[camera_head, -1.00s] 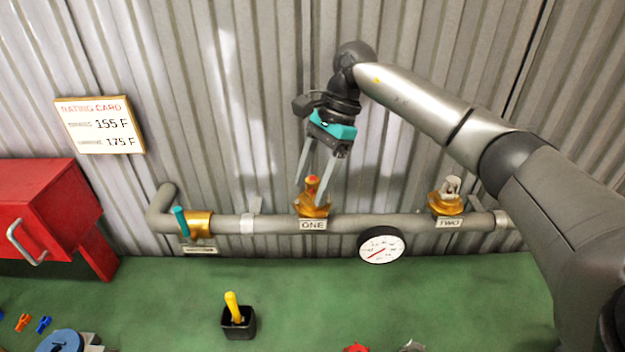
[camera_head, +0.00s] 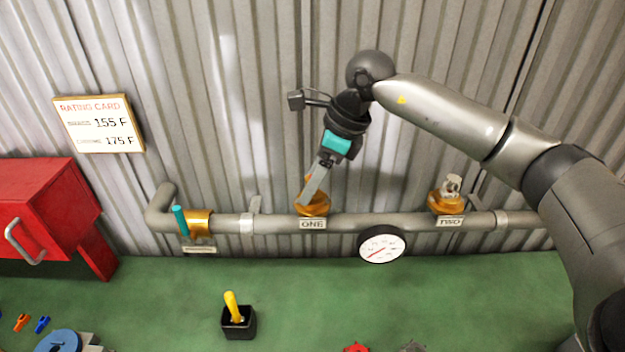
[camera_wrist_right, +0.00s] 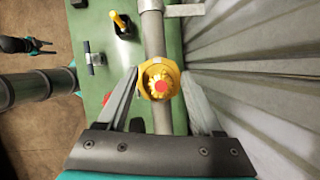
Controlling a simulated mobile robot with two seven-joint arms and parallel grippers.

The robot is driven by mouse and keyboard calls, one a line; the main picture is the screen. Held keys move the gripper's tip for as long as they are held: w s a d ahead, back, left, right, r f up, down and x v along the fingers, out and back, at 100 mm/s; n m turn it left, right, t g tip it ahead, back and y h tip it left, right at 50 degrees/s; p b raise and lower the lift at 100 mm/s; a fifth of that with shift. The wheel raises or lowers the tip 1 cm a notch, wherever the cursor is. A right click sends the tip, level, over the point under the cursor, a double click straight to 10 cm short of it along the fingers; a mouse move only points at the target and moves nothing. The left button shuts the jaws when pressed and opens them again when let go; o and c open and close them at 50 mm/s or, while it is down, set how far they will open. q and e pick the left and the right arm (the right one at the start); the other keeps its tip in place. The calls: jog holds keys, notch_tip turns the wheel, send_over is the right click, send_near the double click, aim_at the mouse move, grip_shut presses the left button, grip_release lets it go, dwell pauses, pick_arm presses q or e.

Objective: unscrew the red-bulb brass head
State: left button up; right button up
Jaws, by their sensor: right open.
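The brass head with the red bulb sits on the pipe fitting over the ONE label (camera_head: 312,225). In the right wrist view the head (camera_wrist_right: 159,86) shows as a yellow toothed ring with a red centre. My right gripper (camera_head: 308,192) comes down on it from above, tilted. In the right wrist view its open fingers (camera_wrist_right: 160,78) stand on either side of the head, with a gap visible at both sides. In the head view a finger hides much of the head. A black and teal part at the wrist view's left edge may be my left gripper; its jaws are unclear.
A second fitting (camera_head: 447,195) over the TWO label holds a pale head. A gauge (camera_head: 382,246) hangs below the pipe (camera_head: 345,222). A teal-handled valve (camera_head: 182,222) is at left. A black holder (camera_head: 239,325) with a yellow handle stands on the green bench. Corrugated wall lies close behind.

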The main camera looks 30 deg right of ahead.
jog(key=m+t+h, duration=0.1)
jog(key=m, duration=0.3)
jog(key=shift+b, duration=0.35)
jog(key=m, duration=0.2)
jog(key=m+h, duration=0.1)
jog(key=m, duration=0.1)
jog(key=shift+t+h+b, duration=0.3)
jog(key=shift+c, duration=0.4)
grip_shut()
